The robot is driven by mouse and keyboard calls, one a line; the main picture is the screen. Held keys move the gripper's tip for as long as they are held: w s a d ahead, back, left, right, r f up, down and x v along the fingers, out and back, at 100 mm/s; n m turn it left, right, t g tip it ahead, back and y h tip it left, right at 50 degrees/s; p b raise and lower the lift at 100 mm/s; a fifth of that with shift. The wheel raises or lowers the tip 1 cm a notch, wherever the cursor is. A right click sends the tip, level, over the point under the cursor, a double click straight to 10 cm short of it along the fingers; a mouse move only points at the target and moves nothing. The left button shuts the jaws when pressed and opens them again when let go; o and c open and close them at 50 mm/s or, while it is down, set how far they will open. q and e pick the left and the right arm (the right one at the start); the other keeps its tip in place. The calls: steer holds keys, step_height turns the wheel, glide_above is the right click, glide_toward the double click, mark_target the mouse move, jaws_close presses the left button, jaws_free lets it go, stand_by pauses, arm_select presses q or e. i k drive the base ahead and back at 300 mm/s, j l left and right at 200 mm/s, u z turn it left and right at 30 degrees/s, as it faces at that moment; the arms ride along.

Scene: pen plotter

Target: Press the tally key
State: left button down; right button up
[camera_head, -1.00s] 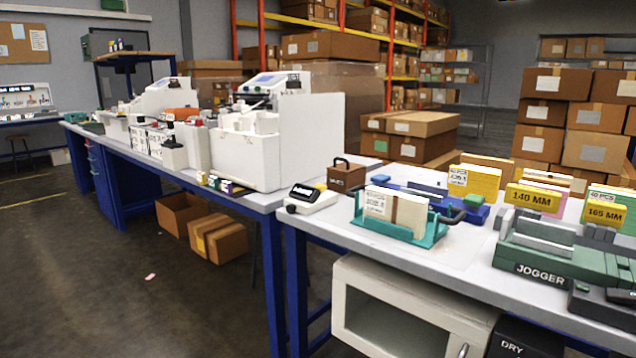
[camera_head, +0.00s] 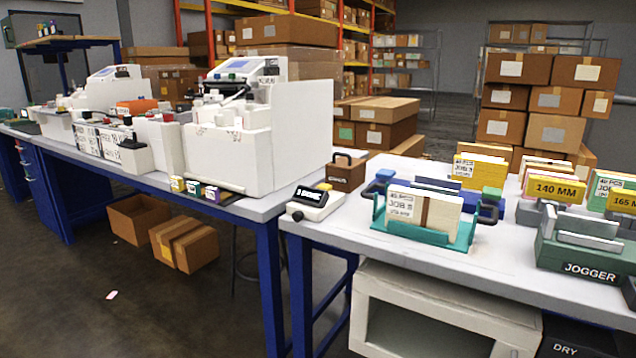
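A small white device (camera_head: 309,206) with a dark display and a yellow key (camera_head: 323,187) sits at the left end of the right-hand table. It looks like the tally counter, but its display is too small to read. The yellow key is uncovered and nothing touches it. Neither of my grippers is in view.
A teal carrier (camera_head: 415,232) holding a JOB 3 card block (camera_head: 404,204) stands right of the device. A brown box with a handle (camera_head: 346,172) is behind it. The green jogger (camera_head: 578,255) is farther right. A large white machine (camera_head: 290,130) stands on the left bench. The table front between device and carrier is clear.

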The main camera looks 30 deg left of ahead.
mark_target(327, 187)
steer(key=j+z, duration=0.15)
steer(key=j, duration=0.45)
steer(key=k+j+z, duration=0.1)
steer(key=j, duration=0.5)
steer(key=k+j+z, duration=0.15)
steer(key=j, duration=0.45)
steer(key=i, duration=0.05)
